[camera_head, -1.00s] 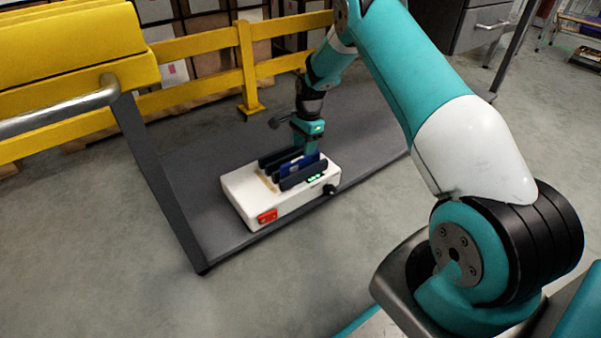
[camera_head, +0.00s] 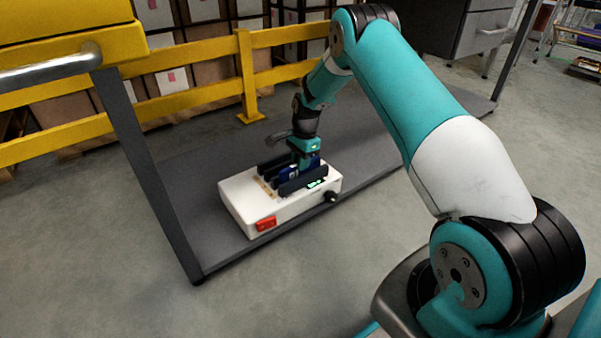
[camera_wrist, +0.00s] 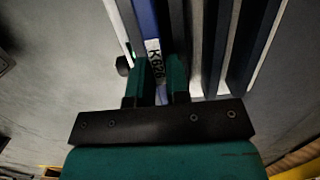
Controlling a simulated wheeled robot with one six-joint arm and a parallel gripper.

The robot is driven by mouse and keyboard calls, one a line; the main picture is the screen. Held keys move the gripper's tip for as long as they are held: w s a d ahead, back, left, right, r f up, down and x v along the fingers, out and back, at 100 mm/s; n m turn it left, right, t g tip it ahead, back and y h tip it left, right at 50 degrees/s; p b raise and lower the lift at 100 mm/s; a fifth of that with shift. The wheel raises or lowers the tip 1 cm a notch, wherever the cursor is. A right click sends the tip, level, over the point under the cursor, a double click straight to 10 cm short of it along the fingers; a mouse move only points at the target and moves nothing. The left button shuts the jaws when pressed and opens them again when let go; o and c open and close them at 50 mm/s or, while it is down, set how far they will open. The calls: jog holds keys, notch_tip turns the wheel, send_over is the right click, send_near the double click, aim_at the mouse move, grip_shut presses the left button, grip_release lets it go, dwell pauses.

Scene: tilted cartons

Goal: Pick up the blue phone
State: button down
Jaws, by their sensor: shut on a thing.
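The blue phone (camera_head: 290,172) stands on edge in a slot of a white box between dark upright plates. In the wrist view the phone (camera_wrist: 147,22) shows as a narrow blue strip with a white label reading roughly "K626". My gripper (camera_head: 304,166) points down over the box and hides part of the phone. In the wrist view its two green fingers (camera_wrist: 158,78) are shut on the phone, one on each side of the labelled end. The phone's lower part is hidden in the slot.
The white box (camera_head: 244,205) has a red switch (camera_head: 266,223) and a black knob (camera_head: 331,196). It rests on a dark grey platform (camera_head: 190,180). Dark plates (camera_wrist: 215,45) stand close to the right of the fingers. A yellow railing (camera_head: 246,75) and stacked cartons stand behind.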

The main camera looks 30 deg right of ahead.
notch_tip(320, 180, up, 20)
jog(key=p, duration=1.3)
jog(key=s+p, duration=0.6)
jog(key=s, duration=1.6)
jog(key=shift+d, duration=0.4)
